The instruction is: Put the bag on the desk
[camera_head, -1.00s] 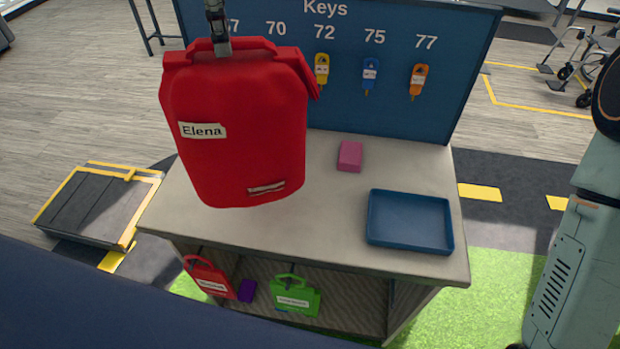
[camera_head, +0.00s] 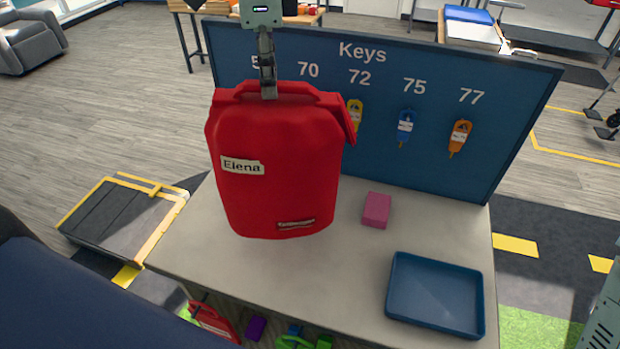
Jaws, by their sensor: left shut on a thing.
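A red bag (camera_head: 275,180) with a tag reading "Elena" hangs upright in the head view, left of the picture's middle. My left gripper (camera_head: 268,88) is shut on the handle at the bag's top, and its fingertips are partly hidden by the handle. The desk (camera_head: 345,275) has a pale grey top and lies below and behind the bag. The bag covers part of the desk top and the key board. I cannot tell for sure whether the bag's bottom touches the desk. My right gripper is not in view.
A blue key board (camera_head: 480,165) stands along the desk's back edge with several keys. A pink box (camera_head: 377,210) and a blue tray (camera_head: 436,296) sit on the desk's right part. A low platform (camera_head: 122,222) is at left. The desk's front left top is bare.

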